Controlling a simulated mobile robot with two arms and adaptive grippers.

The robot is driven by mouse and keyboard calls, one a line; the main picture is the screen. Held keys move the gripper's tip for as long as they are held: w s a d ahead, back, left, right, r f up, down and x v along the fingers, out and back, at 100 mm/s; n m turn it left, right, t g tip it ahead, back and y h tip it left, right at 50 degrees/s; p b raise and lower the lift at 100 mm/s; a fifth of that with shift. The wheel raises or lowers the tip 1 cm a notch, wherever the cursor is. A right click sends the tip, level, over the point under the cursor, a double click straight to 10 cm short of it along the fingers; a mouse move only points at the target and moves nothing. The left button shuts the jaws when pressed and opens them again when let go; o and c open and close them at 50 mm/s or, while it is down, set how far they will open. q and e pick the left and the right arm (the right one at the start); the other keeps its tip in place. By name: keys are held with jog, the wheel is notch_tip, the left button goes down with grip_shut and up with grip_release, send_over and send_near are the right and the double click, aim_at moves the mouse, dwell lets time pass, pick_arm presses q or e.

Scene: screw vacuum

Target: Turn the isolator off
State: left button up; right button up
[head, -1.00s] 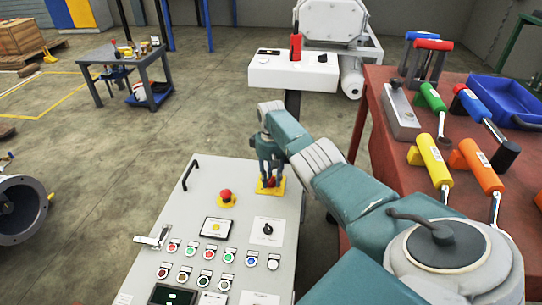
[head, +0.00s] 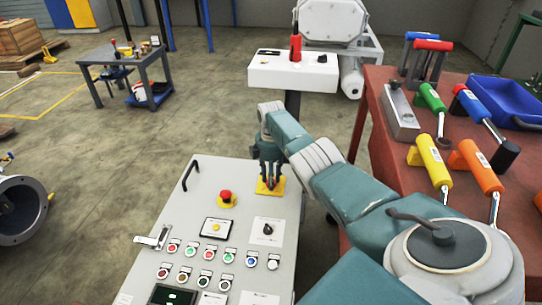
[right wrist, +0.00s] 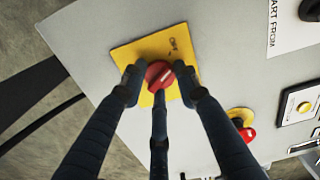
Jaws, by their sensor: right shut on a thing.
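The isolator is a red rotary knob (right wrist: 159,74) on a yellow plate (right wrist: 130,55) with "OFF" lettering beside the knob. The yellow plate also shows in the head view (head: 270,190), near the top right corner of the grey control panel (head: 205,175). My right gripper (head: 269,180) reaches down over the plate, and in the right wrist view its fingers (right wrist: 158,82) are shut around the red knob. In the head view the fingers hide most of the knob. My left gripper is not in view.
A red emergency button (head: 225,196) on a yellow base sits left of the isolator. A black selector switch (head: 267,229) and several coloured push buttons lie lower on the panel. A red table (head: 385,165) with several tools stands at the right.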

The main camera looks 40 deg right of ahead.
jog(key=shift+n, duration=1.3)
jog(key=shift+r, duration=0.1)
jog(key=o, duration=1.2)
notch_tip(320, 180, up, 12)
jog(key=shift+f, duration=0.1)
